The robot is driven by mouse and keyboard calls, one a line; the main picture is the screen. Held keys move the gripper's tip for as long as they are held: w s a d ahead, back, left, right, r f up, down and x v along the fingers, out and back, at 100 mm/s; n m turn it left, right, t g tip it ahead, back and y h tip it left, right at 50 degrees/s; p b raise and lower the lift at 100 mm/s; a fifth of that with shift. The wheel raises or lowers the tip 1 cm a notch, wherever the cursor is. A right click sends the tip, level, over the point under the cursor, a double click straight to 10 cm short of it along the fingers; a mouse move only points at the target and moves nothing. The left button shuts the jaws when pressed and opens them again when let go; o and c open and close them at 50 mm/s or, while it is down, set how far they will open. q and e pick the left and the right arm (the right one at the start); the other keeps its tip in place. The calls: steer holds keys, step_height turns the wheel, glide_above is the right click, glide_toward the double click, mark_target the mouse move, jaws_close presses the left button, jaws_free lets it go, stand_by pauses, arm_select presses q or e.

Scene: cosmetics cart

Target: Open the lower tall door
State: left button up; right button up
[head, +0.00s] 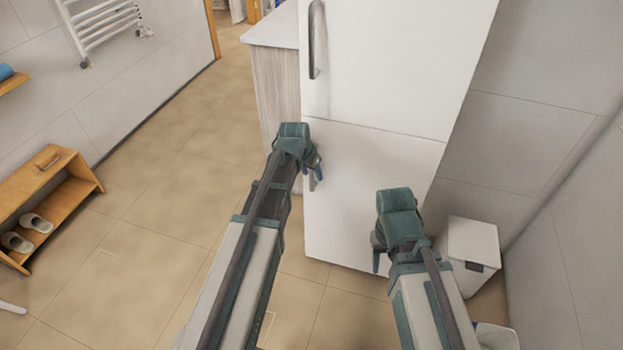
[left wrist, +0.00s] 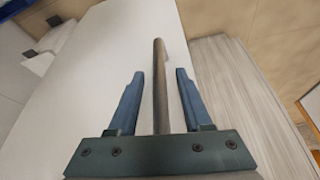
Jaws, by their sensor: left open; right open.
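The lower tall door (head: 360,200) is the white lower front of a tall white cabinet and looks shut, with a thin seam above it. My left gripper (head: 314,178) is at the door's left side and hides its handle in the head view. In the left wrist view a grey bar handle (left wrist: 160,100) runs between the two blue fingers of my open left gripper (left wrist: 159,74). Gaps show on both sides of the bar. My right gripper (head: 378,258) is in front of the door's lower right part, its fingers partly hidden.
The upper door (head: 395,60) above has a dark vertical handle (head: 317,40). A counter cabinet (head: 274,85) adjoins on the left. A white bin (head: 470,250) stands at the right by the wall. A wooden shoe rack (head: 50,205) is far left. Floor between is clear.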

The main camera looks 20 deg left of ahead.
arm_select(q)
steer(key=shift+c, duration=0.2)
jaws_close()
stand_by(1.3)
